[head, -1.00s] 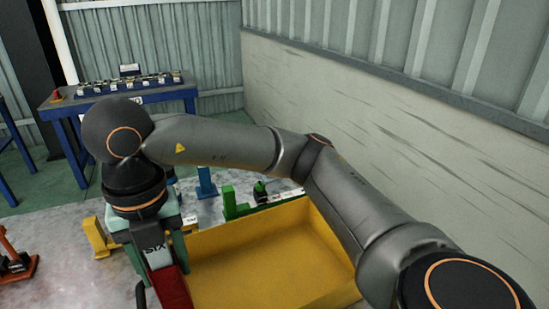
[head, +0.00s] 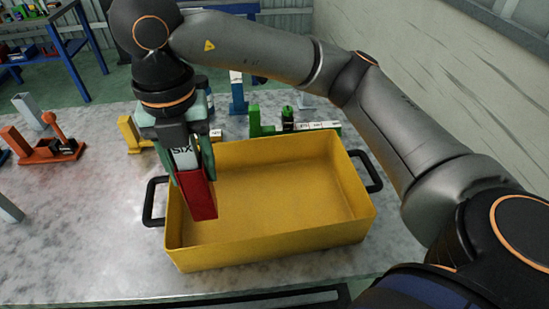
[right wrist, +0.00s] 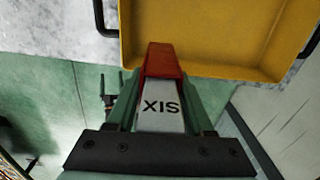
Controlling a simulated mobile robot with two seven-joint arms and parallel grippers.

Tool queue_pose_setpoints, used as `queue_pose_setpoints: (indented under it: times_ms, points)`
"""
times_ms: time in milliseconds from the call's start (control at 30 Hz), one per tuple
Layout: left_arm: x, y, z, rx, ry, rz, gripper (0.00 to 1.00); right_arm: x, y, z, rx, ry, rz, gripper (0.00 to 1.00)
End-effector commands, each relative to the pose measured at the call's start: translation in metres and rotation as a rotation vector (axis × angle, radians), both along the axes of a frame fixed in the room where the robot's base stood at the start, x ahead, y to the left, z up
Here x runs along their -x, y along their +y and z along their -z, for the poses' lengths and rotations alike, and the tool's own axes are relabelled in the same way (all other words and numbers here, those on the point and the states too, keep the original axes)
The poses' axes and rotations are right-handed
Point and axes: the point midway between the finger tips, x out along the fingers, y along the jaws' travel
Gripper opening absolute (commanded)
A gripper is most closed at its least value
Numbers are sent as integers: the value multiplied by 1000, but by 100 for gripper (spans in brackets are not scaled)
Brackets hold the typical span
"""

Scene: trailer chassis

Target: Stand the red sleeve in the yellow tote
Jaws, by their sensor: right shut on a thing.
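The red sleeve (head: 199,197) hangs upright, slightly tilted, in my right gripper (head: 188,160). The jaws are shut on its upper, pale part, marked SIX. In the right wrist view the red end (right wrist: 163,61) points away from the jaws (right wrist: 160,115) and overlaps the tote's edge. The yellow tote (head: 275,246) stands on the grey bench, open at the top and empty where I can see inside. The sleeve shows in front of the tote's left end and hides part of that rim; its exact height over the floor cannot be told. My left gripper is out of view.
Black handles (head: 154,202) stick out at both tote ends. Behind it stand a green fixture (head: 268,125), a blue post (head: 237,93) and a yellow bracket (head: 130,133). An orange clamp (head: 52,145) sits left. The bench (head: 90,230) is clear left of the tote.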

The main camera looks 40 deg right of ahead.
Motion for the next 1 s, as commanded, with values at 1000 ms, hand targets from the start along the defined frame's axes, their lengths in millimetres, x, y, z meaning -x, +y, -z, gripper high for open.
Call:
queue_pose_setpoints:
  times_ms: [1000]
  points:
    - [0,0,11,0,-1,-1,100,-14,-134,95,-1,0,2,0]
